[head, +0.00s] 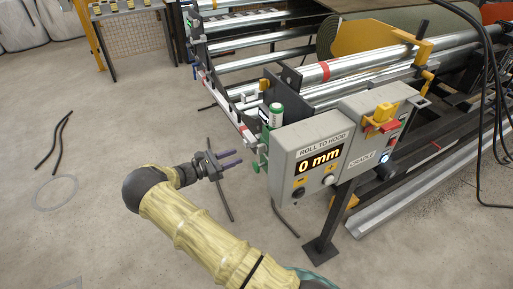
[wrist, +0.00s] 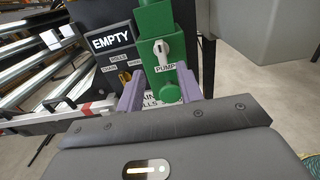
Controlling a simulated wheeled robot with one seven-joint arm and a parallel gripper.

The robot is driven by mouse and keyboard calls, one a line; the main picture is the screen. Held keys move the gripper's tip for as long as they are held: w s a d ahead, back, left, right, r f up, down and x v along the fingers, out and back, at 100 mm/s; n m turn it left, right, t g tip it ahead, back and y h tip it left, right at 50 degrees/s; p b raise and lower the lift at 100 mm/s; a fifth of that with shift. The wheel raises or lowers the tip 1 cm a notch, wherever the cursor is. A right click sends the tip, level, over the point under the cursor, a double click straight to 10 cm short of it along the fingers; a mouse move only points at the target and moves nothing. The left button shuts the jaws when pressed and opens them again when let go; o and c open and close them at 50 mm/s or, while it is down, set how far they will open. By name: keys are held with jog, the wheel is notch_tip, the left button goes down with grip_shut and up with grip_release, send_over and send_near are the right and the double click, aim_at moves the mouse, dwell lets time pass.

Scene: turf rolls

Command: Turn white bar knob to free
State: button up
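The white bar knob (wrist: 162,52) shows in the wrist view on the front of a green block (wrist: 154,20). Its bar stands roughly upright, and a PUMP label (wrist: 165,68) sits just below it. I cannot make out the knob in the head view. My gripper (wrist: 160,82) is open and empty, its two purple fingers apart in front of the green block. The knob appears between and beyond the fingertips, and I see no contact. In the head view my gripper (head: 236,159) is left of the grey control box (head: 311,151), pointing right toward the green parts there.
The control box carries a 0 mm display (head: 319,160) and stands on a post. Metal rollers (head: 345,66) lie behind. Floor left of my arm is largely clear.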

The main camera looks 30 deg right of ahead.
aim_at(261, 149)
jog(key=d+p, duration=0.1)
jog(key=d, duration=0.9)
jog(key=shift+w, duration=0.2)
grip_shut()
